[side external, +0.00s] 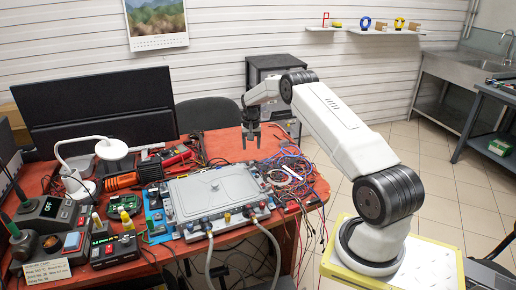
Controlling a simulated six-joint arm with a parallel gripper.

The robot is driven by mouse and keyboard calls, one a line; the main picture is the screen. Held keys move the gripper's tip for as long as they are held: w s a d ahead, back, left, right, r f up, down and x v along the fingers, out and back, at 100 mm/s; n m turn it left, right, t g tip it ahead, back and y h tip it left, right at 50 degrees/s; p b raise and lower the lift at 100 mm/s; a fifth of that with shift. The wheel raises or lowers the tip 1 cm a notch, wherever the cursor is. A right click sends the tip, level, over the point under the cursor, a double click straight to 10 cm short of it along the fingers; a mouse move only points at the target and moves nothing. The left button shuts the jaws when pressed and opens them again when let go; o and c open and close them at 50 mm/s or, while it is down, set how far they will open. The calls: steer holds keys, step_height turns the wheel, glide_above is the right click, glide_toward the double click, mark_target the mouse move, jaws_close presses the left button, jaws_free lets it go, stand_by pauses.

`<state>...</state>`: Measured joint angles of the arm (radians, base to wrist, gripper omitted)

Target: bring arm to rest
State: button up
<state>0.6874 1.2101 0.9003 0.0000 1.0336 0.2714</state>
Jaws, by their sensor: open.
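My gripper (251,138) hangs open and empty, pointing down, above the back right part of the red table (228,148). It is apart from everything below it. A grey flat-lidded unit (215,192) lies in the middle of the table, to the left of and in front of my gripper. Two light coolant hoses, one on the left (209,255) and one on the right (272,245), run from fittings on the unit's front edge down past the table's front edge. Their lower ends are out of view.
Tangled wires (289,171) cover the table's right side. Black monitors (98,100) stand behind, a dark chair (208,113) beyond the table. A metal sink bench (455,68) is at back right.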

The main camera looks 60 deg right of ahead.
steer(key=s+a+r+n+t, duration=0.1)
steer(key=a+r+n, duration=0.3)
steer(key=a, duration=0.8)
steer(key=s+a+r+n, duration=0.1)
steer(key=a+r+n, duration=0.1)
steer(key=a+r, duration=0.65)
steer(key=s+a+n+t, duration=0.1)
steer(key=s+a+n, duration=0.4)
steer(key=s+a, duration=1.2)
steer(key=shift+s+a+f+t, duration=0.3)
steer(key=shift+a+f, duration=0.1)
steer(key=shift+a, duration=0.35)
steer(key=shift+w, duration=0.1)
